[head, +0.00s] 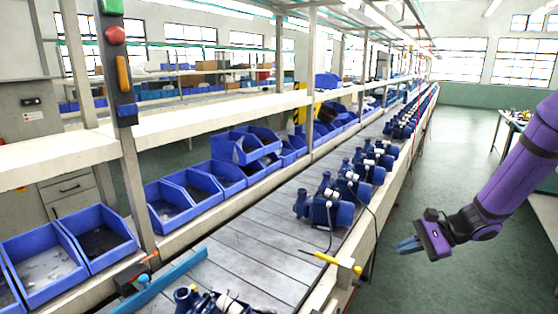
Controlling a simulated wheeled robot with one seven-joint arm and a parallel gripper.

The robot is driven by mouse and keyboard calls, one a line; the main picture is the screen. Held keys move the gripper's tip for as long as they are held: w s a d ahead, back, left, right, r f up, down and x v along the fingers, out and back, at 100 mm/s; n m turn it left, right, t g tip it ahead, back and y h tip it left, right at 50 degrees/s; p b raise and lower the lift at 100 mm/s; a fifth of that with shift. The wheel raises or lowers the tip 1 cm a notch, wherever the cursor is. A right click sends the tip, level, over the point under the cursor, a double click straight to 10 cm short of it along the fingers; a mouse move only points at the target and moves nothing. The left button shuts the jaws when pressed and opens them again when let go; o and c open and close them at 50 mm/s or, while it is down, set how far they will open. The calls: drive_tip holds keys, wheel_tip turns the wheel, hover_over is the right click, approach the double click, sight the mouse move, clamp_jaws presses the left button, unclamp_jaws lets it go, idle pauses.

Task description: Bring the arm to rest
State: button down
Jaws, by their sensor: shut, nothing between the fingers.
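My gripper (409,245) is at the right side of the head view, at the end of my purple arm (500,185). It hangs over the green floor to the right of the conveyor, apart from it and touching nothing. Its blue-grey fingers point left and look closed together, with nothing held between them.
A conveyor (255,255) carries several blue pumps (325,205) into the distance. Blue bins (95,235) line its left side under shelves. A yellow-handled tool (335,262) lies at its right edge. A table (515,122) stands far right. The floor (455,120) beyond my arm is clear.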

drive_tip(key=s+a+r+n+g+h, duration=0.1)
drive_tip(key=s+a+r+n+h, duration=0.2)
drive_tip(key=s+r, duration=0.4)
drive_tip(key=s+a+r+n+g+h, duration=0.1)
drive_tip(key=s+r+n+h, duration=0.2)
drive_tip(key=s+r+n, duration=0.45)
drive_tip(key=s+d+r+n+t+h, duration=0.2)
drive_tip(key=s+r+n+t+h, duration=0.1)
drive_tip(key=s+r, duration=0.7)
drive_tip(key=shift+s+d+t+h, duration=0.25)
drive_tip(key=shift+s+t+h, duration=0.7)
drive_tip(key=shift+h, duration=0.25)
drive_tip(key=shift+r, duration=0.1)
